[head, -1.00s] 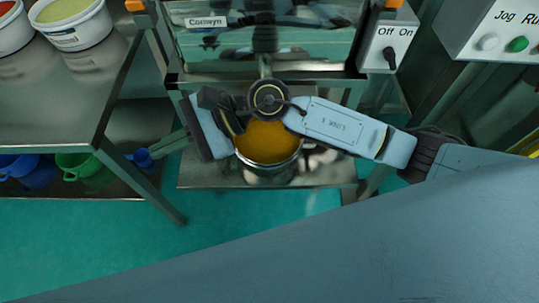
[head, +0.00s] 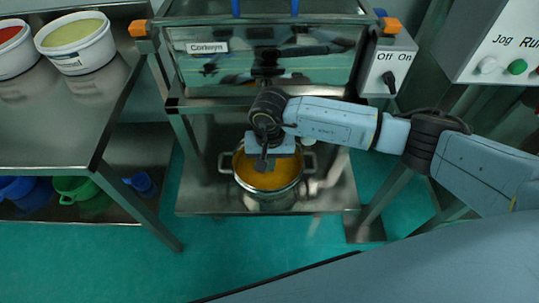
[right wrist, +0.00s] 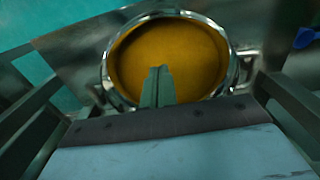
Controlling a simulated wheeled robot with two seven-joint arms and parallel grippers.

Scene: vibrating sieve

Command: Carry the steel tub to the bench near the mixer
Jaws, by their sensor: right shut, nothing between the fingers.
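The steel tub (head: 267,193) stands on the low steel shelf under the sieve machine, full of orange-yellow material. It has a side handle at left and right. My right gripper (head: 263,164) is over the tub in the head view, its fingers shut and empty, partly covering the far side of the contents. In the right wrist view the shut fingers (right wrist: 157,84) point over the tub's contents, and the tub's rim (right wrist: 104,75) shows around them. Whether the fingers touch the material I cannot tell. My left gripper is not in view. I cannot make out a mixer.
A steel bench (head: 60,122) at the left holds white buckets, one with yellow-green contents (head: 75,42). Blue and green containers sit on its lower shelf. An Off/On switch box (head: 390,62) and a Jog/Run panel (head: 500,40) are at the right. The green floor in front is clear.

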